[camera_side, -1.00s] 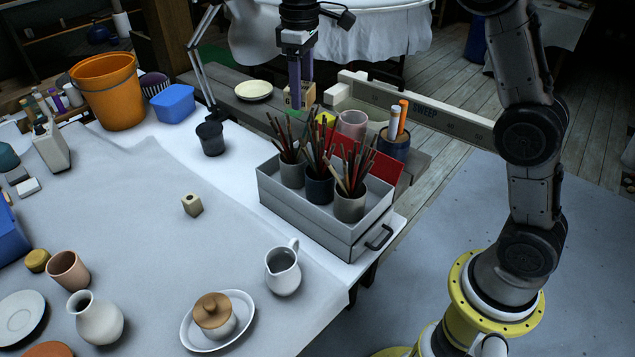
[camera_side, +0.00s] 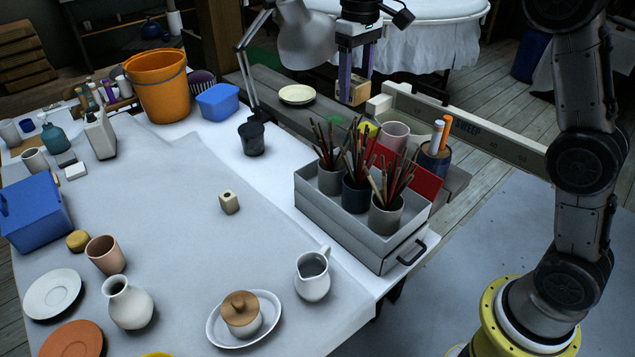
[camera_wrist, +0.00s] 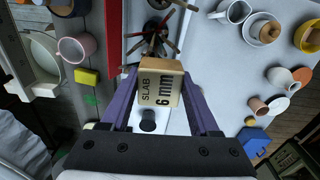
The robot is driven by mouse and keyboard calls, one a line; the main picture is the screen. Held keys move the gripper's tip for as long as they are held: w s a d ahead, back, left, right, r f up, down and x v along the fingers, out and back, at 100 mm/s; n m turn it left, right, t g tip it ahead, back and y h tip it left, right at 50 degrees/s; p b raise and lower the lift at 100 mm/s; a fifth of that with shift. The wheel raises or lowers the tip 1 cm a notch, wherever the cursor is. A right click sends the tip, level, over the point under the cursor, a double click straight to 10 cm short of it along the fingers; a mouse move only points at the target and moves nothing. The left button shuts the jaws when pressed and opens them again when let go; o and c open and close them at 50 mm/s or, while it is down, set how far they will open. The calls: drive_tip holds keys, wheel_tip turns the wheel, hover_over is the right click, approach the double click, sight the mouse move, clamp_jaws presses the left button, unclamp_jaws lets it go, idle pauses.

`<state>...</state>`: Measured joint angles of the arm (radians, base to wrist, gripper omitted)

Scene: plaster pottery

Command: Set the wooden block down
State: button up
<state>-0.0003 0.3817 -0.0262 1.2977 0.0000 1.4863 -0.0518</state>
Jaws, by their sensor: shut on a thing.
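My gripper (camera_side: 356,75) is shut on a wooden block (camera_side: 353,90) and holds it up in the air at the back, behind the cups of sticks. In the wrist view the wooden block (camera_wrist: 160,86) sits between the two purple fingers and reads "SLAB 6 mm". The block's underside is clear of any surface that I can make out. A smaller pale block (camera_side: 229,203) with a dark hole in its top stands on the grey cloth, apart from my gripper.
A grey box (camera_side: 340,222) holds cups of sticks near the table's right edge. A cream dish (camera_side: 297,94), black pot (camera_side: 252,138), pink cup (camera_side: 394,136) and long beam (camera_side: 470,122) are near the gripper. The grey cloth (camera_side: 185,250) has free room around the small block.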

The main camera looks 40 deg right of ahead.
drive_tip(key=w+a+f+n, duration=0.1)
drive_tip(key=w+a+f, duration=0.25)
drive_tip(key=w, duration=0.35)
drive_tip(key=w+a+f+n, duration=0.2)
drive_tip(key=w+f, duration=0.3)
drive_tip(key=w, duration=0.3)
drive_tip(key=w+a+f, duration=0.1)
drive_tip(key=a+f, duration=0.2)
drive_tip(key=f, duration=0.4)
drive_tip(key=w+a+f, duration=0.1)
drive_tip(key=a+f, duration=0.2)
drive_tip(key=f, duration=0.4)
drive_tip(key=d, duration=1.7)
drive_tip(key=shift+n, duration=0.5)
wheel_tip(320, 180, down, 8)
drive_tip(key=shift+w+d+r, duration=0.1)
drive_tip(key=shift+w+r, duration=0.05)
drive_tip(key=shift+f, duration=2.4)
drive_tip(key=shift+f, duration=0.15)
